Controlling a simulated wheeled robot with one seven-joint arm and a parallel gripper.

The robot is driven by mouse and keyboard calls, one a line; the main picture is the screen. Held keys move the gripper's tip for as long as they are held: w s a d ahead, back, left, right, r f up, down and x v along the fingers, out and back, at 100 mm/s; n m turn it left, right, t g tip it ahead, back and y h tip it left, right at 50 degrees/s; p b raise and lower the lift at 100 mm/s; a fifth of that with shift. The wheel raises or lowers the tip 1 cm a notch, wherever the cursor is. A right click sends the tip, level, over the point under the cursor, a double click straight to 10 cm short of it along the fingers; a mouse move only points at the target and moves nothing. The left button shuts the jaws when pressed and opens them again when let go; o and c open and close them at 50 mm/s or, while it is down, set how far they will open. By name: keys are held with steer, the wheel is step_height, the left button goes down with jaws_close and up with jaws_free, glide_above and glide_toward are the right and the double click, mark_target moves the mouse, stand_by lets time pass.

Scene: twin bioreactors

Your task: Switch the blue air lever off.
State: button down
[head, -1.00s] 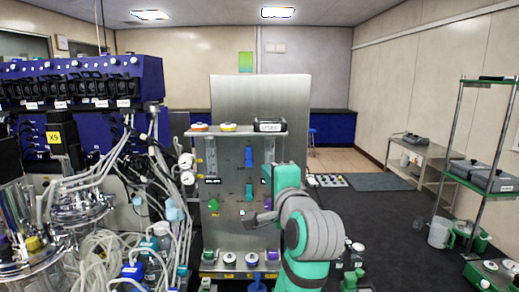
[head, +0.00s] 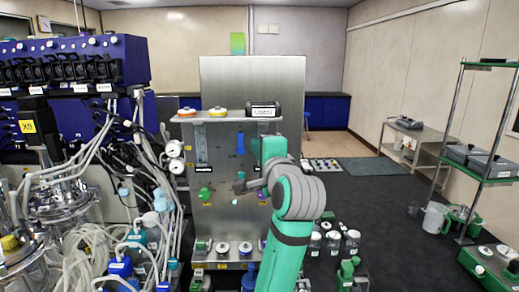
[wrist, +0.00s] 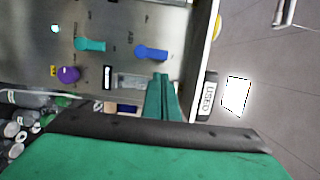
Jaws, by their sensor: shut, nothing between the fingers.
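The blue air lever (head: 240,143) stands roughly upright on the steel panel (head: 215,160) in the head view. It also shows in the wrist view (wrist: 150,52), where the picture is turned sideways and its handle points toward the shelf side. My gripper (head: 240,187) is shut and empty, in front of the panel and lower than the blue lever in the head view. Its green end (wrist: 162,80) shows in the wrist view, beside the blue lever in the picture. I see no contact. A teal lever (wrist: 90,44) sits below the blue one on the panel.
A shelf (head: 225,116) with coloured caps and a dark labelled box (head: 263,109) juts out above the levers. A green valve (head: 205,193) is left of my gripper. A purple knob (wrist: 68,74) is lower on the panel. Tubing and glass vessels crowd the left side.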

mark_target(241, 142)
steer(key=x, duration=0.6)
steer(key=shift+w, duration=0.3)
steer(key=shift+a, duration=0.2)
